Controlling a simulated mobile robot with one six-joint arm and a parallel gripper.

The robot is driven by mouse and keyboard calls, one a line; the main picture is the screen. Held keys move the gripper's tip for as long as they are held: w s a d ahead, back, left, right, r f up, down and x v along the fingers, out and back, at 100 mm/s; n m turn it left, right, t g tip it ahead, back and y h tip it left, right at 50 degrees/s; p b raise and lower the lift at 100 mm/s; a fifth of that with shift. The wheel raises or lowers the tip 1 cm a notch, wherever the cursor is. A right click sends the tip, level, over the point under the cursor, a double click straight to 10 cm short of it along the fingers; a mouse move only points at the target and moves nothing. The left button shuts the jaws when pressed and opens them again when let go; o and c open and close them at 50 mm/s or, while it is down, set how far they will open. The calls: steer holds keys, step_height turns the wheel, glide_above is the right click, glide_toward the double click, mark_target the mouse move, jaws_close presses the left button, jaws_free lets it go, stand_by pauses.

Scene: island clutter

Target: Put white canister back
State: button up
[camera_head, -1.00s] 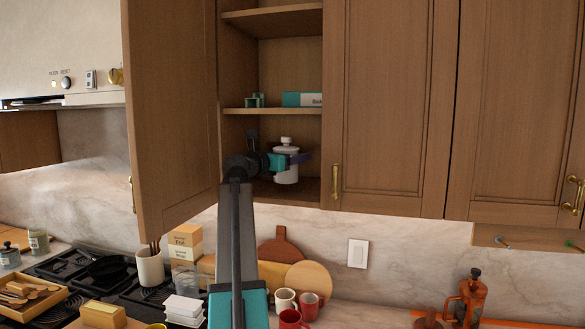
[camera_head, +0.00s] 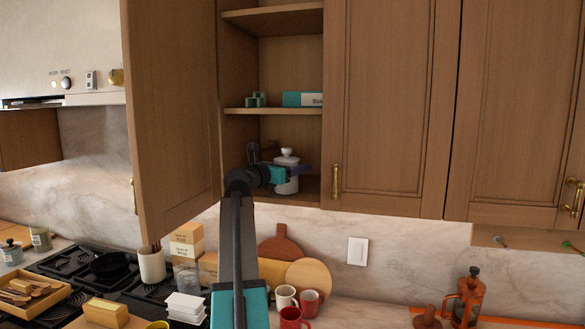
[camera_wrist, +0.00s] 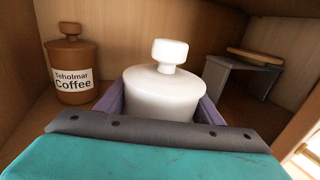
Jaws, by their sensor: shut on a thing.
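The white canister (camera_head: 287,160), with a knobbed lid, is inside the open upper cabinet, low in the bottom compartment. My gripper (camera_head: 288,174) reaches into the compartment and is shut on it. In the wrist view the canister (camera_wrist: 165,92) stands upright between the purple fingers. Its lower part is hidden by my gripper, so I cannot tell whether it touches the cabinet floor (camera_head: 308,185). A brown canister (camera_wrist: 72,70) labelled "Teholmar Coffee" stands to its left on the cabinet floor, apart from it.
A small grey stand with a wooden round top (camera_wrist: 250,58) is to the right in the compartment. The shelf above (camera_head: 235,111) holds a teal box (camera_head: 300,99). The open cabinet door (camera_head: 170,120) is close left of my arm. Mugs (camera_head: 286,298) and boards stand on the counter below.

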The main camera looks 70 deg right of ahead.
steer(key=o, duration=1.3)
steer(key=shift+r, duration=0.1)
steer(key=shift+w+a+b, duration=0.15)
steer(key=shift+a+b, duration=0.25)
steer(key=shift+a, duration=0.2)
steer(key=b+v, duration=0.4)
steer(key=v, duration=0.5)
steer(key=shift+w+a, duration=0.15)
steer(key=shift+a, duration=0.1)
steer(key=shift+w+a, duration=0.2)
steer(key=shift+a, duration=0.4)
